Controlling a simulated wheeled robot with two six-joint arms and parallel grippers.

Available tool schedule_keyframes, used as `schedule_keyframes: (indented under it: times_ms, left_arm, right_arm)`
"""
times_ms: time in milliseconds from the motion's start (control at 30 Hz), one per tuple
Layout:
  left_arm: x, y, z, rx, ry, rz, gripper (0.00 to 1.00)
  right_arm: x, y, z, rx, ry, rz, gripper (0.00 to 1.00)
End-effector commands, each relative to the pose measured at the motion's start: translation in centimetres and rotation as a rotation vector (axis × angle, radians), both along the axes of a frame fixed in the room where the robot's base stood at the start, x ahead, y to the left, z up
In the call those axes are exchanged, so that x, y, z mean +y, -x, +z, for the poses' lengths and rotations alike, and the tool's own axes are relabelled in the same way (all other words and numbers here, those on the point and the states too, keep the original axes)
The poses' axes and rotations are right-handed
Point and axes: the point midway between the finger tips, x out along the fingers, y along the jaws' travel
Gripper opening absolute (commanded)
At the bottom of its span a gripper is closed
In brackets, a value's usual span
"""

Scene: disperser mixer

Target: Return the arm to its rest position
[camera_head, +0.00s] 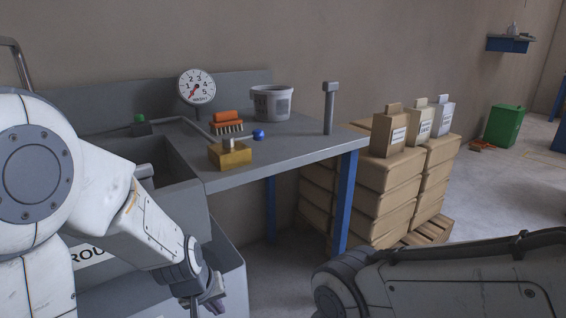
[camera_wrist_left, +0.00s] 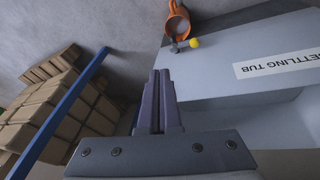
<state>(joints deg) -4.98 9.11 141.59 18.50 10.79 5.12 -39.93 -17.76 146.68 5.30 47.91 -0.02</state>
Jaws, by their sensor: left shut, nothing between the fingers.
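My left arm (camera_head: 130,210) comes in from the left in the head view and hangs down in front of the grey sink unit. My left gripper (camera_head: 212,302) is low at the bottom edge, partly cut off there. In the left wrist view its two purple-grey fingers (camera_wrist_left: 158,102) are closed together with nothing between them. The gripper appears apart from the tub and the table. My right arm (camera_head: 450,280) lies across the bottom right of the head view; its gripper is out of frame.
A labelled settling tub (camera_wrist_left: 230,65) is beside my left gripper. Stacked sacks (camera_head: 375,195) stand right of the blue table leg (camera_head: 345,205).

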Motion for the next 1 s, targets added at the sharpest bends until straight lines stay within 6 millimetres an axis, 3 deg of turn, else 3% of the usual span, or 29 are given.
schedule_keyframes:
  times_ms: [333,667,1000]
  left_arm:
    - [4.4,5.6,1.7,0.080,-0.176,-0.289,0.00]
    - [-1.7,8.5,4.2,0.114,-0.162,-0.497,0.00]
    - [-6.9,13.7,7.0,0.163,-0.153,-0.738,0.00]
  right_arm:
    - [0.0,0.0,0.0,0.000,0.000,0.000,0.50]
    - [0.0,0.0,0.6,0.000,0.000,0.000,0.50]
    - [0.0,0.0,1.3,0.000,0.000,0.000,0.50]
